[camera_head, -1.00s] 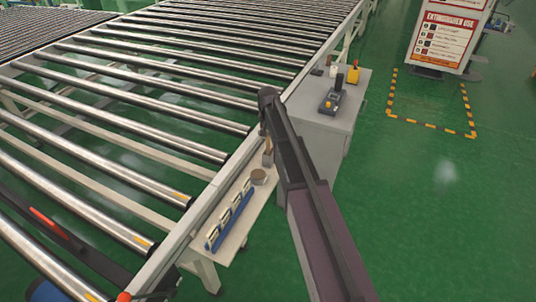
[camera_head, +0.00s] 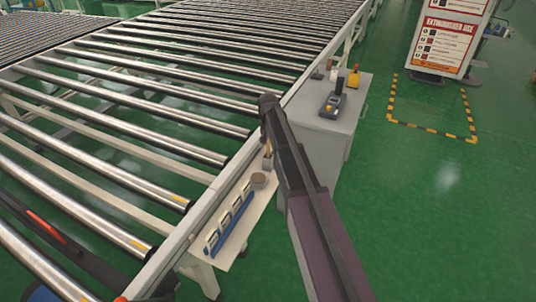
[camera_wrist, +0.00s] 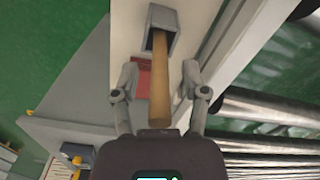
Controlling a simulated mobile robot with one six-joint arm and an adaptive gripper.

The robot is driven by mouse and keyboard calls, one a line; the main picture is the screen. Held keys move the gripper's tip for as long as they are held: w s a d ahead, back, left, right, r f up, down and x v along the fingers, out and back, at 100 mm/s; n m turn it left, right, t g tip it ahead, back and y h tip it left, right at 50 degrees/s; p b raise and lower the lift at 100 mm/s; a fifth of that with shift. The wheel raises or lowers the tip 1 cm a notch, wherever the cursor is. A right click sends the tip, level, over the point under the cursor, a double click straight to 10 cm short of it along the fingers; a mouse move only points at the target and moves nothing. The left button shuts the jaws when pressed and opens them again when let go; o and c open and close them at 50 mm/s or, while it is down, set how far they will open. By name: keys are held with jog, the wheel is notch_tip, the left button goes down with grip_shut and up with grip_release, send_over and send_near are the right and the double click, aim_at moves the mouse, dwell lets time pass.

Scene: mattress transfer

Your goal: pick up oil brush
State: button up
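The oil brush shows in the wrist view as a long wooden handle (camera_wrist: 160,85). Its far end sits in a grey square holder (camera_wrist: 162,28), so the brush head is hidden. My gripper (camera_wrist: 160,75) has its two fingers apart, one on each side of the handle, with visible gaps. The handle's near end reaches towards my palm. In the head view the brush (camera_head: 267,160) is a small tan upright shape on the narrow side shelf (camera_head: 236,242), beside my dark arm. My fingers cannot be made out there.
A round brown container (camera_head: 258,181) and a blue rack (camera_head: 230,224) with several pale items share the shelf. The roller conveyor (camera_head: 120,135) runs along the left. A grey cabinet (camera_head: 322,135) with a dark device (camera_head: 333,103) stands behind my arm. Green floor is clear at right.

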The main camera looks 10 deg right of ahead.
grip_shut()
jog(key=shift+r, duration=0.15)
notch_tip(320, 180, up, 10)
jog(key=p, duration=1)
dwell(0.7)
